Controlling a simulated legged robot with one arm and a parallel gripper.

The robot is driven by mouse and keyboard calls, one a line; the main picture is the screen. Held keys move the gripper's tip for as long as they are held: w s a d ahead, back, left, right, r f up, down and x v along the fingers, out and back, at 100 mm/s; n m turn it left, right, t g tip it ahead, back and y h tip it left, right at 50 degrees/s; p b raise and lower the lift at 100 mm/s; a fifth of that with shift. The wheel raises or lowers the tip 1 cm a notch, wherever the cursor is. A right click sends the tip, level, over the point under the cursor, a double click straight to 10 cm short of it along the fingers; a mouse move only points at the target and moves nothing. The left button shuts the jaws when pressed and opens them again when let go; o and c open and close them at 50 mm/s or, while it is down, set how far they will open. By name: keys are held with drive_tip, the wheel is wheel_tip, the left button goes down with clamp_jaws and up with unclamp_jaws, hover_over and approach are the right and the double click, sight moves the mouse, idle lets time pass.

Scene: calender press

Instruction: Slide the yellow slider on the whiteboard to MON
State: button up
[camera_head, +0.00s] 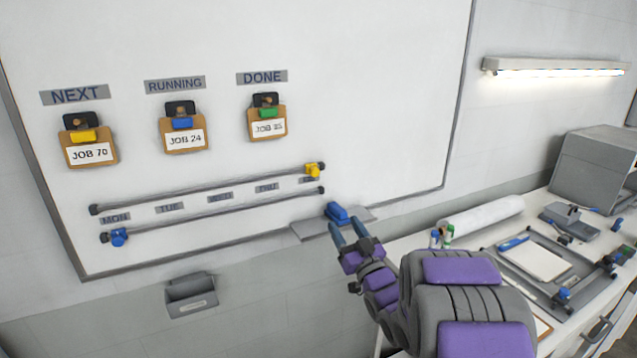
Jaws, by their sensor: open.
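The whiteboard (340,80) carries two parallel rails with day labels between them. The yellow slider (313,171) is at the right end of the upper rail (210,187), by the last label, which it partly hides. The MON label (115,218) is at the left end, followed by TUE (169,208) and more labels to the right. A blue slider (119,237) is at the left end of the lower rail, below MON. My gripper (349,232) is open and empty, below and right of the yellow slider, apart from it. Its fingers point up and left, near the tray's blue eraser.
A tray (312,229) with a blue eraser (343,213) juts out under the board. Three job cards hang above the rails. A grey holder (191,295) is on the wall below. A cluttered bench (483,243) stands at right. The board right of the rails is clear.

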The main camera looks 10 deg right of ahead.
drive_tip(key=b, duration=0.3)
approach(316, 175)
drive_tip(key=shift+t, duration=0.3)
drive_tip(key=x, duration=0.8)
drive_tip(key=shift+w+a+f, duration=0.1)
drive_tip(key=shift+w, duration=0.15)
drive_tip(key=shift+c, duration=0.4)
clamp_jaws()
